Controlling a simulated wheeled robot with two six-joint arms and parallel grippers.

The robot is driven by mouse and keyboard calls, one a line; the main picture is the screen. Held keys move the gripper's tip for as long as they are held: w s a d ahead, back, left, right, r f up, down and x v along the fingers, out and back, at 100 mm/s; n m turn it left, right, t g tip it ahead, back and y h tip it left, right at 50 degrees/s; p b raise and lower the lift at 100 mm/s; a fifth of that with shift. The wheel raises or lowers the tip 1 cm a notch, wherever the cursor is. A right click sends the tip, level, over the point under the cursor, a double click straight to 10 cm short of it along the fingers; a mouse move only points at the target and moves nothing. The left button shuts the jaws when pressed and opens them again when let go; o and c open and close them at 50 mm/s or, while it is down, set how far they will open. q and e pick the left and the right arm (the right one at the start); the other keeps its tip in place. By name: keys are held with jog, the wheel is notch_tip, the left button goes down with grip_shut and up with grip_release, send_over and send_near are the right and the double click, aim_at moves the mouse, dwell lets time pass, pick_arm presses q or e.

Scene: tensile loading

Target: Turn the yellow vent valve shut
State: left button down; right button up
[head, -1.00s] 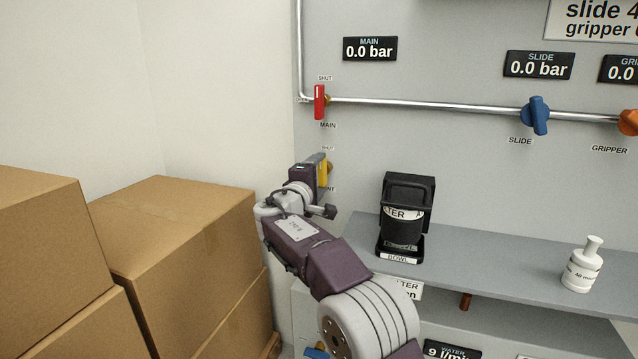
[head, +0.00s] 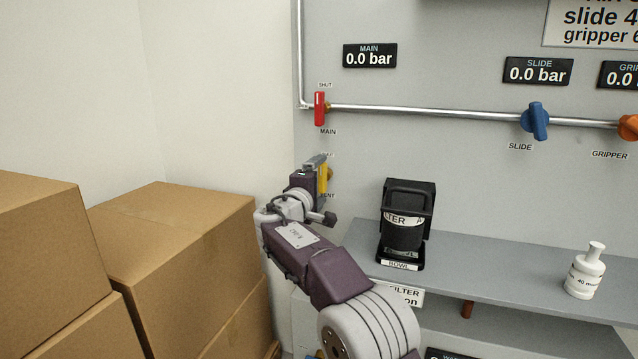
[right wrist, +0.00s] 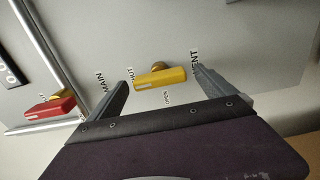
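The yellow vent valve (head: 323,179) is on the grey panel below the red main valve. Its handle stands upright in the head view, in line with the SHUT label above it. In the right wrist view the yellow handle (right wrist: 160,78) lies lengthwise between my fingers, with its brass hub behind it. My right gripper (head: 317,174) is at the valve; it also shows in the right wrist view (right wrist: 160,80). Its fingers are spread wide, one off each end of the handle, with gaps that look clear. The lower finger is mostly hidden in the head view. My left gripper is out of view.
The red main valve (head: 320,108) sits above on the steel pipe (head: 430,109). A black filter bowl (head: 406,222) stands on the grey shelf (head: 490,275), with a white bottle (head: 585,270) further right. Cardboard boxes (head: 175,250) fill the left side.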

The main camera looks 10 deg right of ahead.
jog(key=v, duration=0.9)
jog(key=shift+p, duration=0.4)
